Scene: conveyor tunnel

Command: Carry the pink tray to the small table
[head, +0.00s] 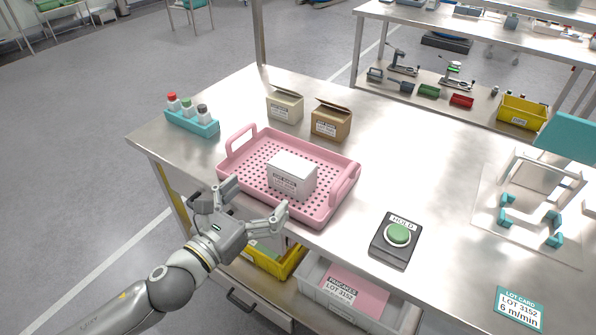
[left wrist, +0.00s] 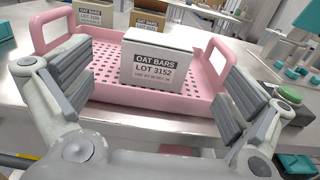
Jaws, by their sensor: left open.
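The pink tray (head: 325,210) lies flat on the metal workbench, with perforated floor and a raised handle at each end. A white box (head: 291,176) labelled oat bars, lot 3152, stands upright in it. My left gripper (head: 254,199) is open and empty at the tray's near long side. In the left wrist view, the pink tray (left wrist: 178,102) and the white box (left wrist: 158,64) show between and beyond my spread fingers (left wrist: 150,90). I cannot tell whether a finger touches the tray rim. My right gripper is not in view. I cannot identify the small table.
Two cardboard boxes, a pale one (head: 285,106) and a brown one (head: 331,121), stand behind the tray. A teal rack (head: 193,122) with capped bottles is at the left. A green hold button (head: 397,234) sits right of the tray. Bins (head: 345,288) are below the bench edge. Floor at left is open.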

